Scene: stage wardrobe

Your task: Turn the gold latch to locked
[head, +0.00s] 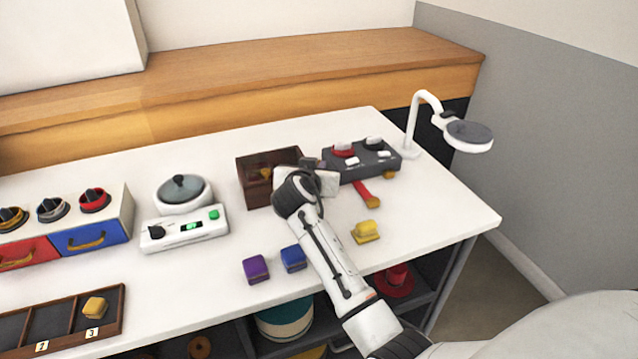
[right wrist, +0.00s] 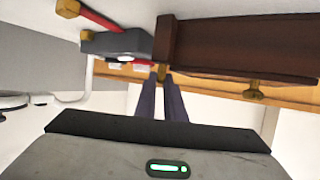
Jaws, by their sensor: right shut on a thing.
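A dark brown wooden box (head: 254,190) stands near the middle of the white table; it also shows in the right wrist view (right wrist: 235,45). A gold knob (right wrist: 253,93) sits on the box's edge, apart from my fingers. My right gripper (head: 313,164) is at the box's right end. In the right wrist view its two dark fingers (right wrist: 159,78) are closed on a small gold piece, the gold latch (right wrist: 161,71), at the box's corner. The fingers partly cover the latch, so its turn angle cannot be told. My left gripper is not in view.
Yellow (head: 365,231), blue (head: 293,258) and purple (head: 256,270) blocks lie in front.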

